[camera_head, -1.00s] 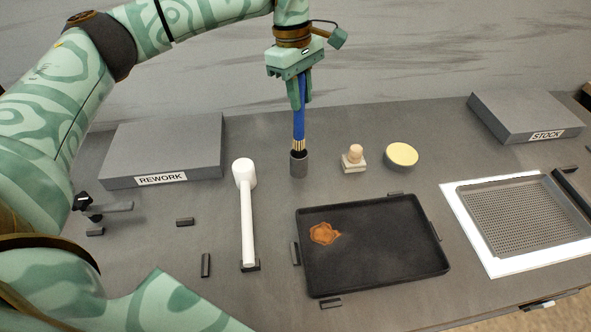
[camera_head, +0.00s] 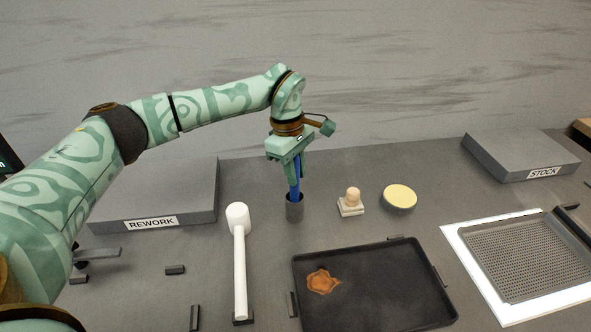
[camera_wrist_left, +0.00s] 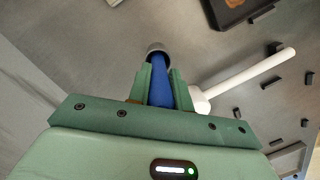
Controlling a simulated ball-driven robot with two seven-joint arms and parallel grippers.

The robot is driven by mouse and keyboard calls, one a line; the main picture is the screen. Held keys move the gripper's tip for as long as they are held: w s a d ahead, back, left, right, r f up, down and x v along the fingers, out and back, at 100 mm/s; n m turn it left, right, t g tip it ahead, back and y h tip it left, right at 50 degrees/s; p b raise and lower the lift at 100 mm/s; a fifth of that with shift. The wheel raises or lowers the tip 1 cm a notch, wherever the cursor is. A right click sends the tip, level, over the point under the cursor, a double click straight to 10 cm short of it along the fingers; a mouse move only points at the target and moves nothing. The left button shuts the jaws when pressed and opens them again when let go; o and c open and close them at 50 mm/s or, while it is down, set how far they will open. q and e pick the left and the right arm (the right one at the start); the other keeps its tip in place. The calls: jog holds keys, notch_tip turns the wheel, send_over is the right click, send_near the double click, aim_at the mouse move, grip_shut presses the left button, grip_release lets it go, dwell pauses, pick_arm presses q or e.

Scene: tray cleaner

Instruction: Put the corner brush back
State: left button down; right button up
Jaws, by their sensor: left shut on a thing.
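The corner brush (camera_head: 295,188) has a blue handle and stands upright with its lower end inside the small grey cup (camera_head: 294,209). Its bristles are hidden in the cup. My left gripper (camera_head: 295,182) is shut on the handle just above the cup. In the left wrist view the blue handle (camera_wrist_left: 160,85) runs between the two green fingers (camera_wrist_left: 158,88) toward the round cup (camera_wrist_left: 158,48). My right gripper is not in view.
A white mallet (camera_head: 239,260) lies left of the cup. A wooden-knobbed block (camera_head: 351,203) and a yellow-topped round pad (camera_head: 399,197) stand to its right. A dark tray (camera_head: 390,285) with an orange stain (camera_head: 322,281) lies in front. The REWORK block (camera_head: 170,195) is at left.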

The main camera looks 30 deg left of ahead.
pick_arm(q)
jog(key=c, duration=1.5)
grip_release()
jog(key=shift+f, duration=0.1)
jog(key=shift+o, duration=1.2)
notch_tip(320, 180, up, 12)
jog(key=a+p, duration=0.2)
jog(key=shift+w, duration=0.15)
jog(key=shift+d, duration=0.1)
